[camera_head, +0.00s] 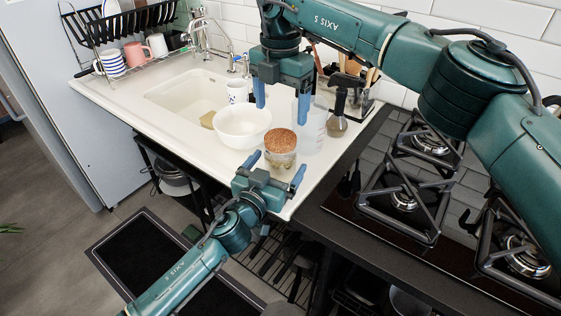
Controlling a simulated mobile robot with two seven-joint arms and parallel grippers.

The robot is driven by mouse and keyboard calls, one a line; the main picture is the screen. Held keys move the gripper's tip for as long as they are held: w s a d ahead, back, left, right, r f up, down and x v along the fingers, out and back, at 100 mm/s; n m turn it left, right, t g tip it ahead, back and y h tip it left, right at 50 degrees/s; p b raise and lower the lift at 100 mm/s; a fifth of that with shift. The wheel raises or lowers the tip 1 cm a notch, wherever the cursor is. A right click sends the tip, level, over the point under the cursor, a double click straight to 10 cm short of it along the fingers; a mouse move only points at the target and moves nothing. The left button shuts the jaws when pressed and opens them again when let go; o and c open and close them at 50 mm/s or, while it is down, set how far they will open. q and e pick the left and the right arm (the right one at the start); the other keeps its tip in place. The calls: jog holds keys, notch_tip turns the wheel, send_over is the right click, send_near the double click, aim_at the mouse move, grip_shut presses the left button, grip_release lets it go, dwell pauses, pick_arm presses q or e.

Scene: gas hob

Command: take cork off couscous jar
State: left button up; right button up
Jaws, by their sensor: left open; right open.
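The couscous jar (281,160) stands upright on the white counter near its front edge. Its body is clear glass, and the brown speckled cork (281,140) is seated on top. My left gripper (276,168) is open, in front of the jar at the counter edge. Its two blue fingers point toward the jar's lower part, one toward each side; contact cannot be told. My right gripper (281,107) is open and empty, above and behind the cork with its fingers pointing down.
A white bowl (242,128) stands close left of the jar, and clear glassware (312,122) is close right. A dark-necked bottle (337,122) stands beyond it. The gas hob (405,200) is on the right.

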pick_arm(q)
jog(key=shift+x, duration=1)
